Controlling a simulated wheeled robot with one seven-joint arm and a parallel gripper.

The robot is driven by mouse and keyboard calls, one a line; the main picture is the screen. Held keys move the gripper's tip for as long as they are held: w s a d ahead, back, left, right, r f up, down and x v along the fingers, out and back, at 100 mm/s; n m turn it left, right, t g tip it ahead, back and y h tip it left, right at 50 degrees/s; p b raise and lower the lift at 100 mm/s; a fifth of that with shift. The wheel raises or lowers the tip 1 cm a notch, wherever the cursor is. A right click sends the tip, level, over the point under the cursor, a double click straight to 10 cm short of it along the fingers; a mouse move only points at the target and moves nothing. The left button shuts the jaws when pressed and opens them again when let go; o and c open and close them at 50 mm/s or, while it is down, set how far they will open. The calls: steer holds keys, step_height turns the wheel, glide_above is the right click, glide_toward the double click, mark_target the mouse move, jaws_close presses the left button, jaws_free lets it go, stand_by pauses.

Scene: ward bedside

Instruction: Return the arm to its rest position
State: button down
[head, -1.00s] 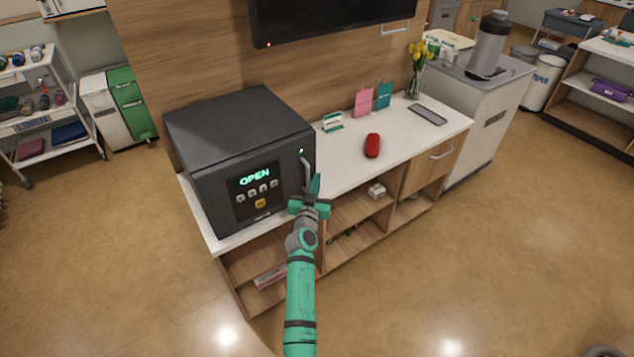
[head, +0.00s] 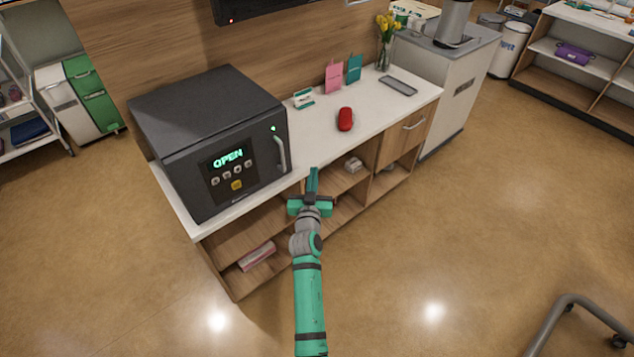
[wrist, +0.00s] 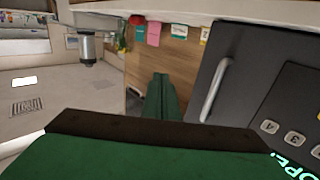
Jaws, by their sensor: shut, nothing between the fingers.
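My green arm reaches up from the bottom of the head view. My gripper (head: 313,182) is shut and empty, in front of the cabinet's front edge, to the right of and below the dark safe-like box's handle (head: 281,154). In the wrist view my gripper (wrist: 160,82) points away from the camera, its fingers together. The box (head: 215,130) stands on the counter with "OPEN" on its lit display. In the wrist view its handle (wrist: 216,90) is to the right of the fingers, with a gap between them in the picture.
The white counter (head: 372,117) holds a red object (head: 345,119), a grey flat device (head: 398,86) and yellow flowers (head: 386,25). Open shelves (head: 345,182) lie below. A grey curved rail (head: 575,310) is at bottom right.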

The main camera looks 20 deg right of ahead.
steer(key=s, duration=0.3)
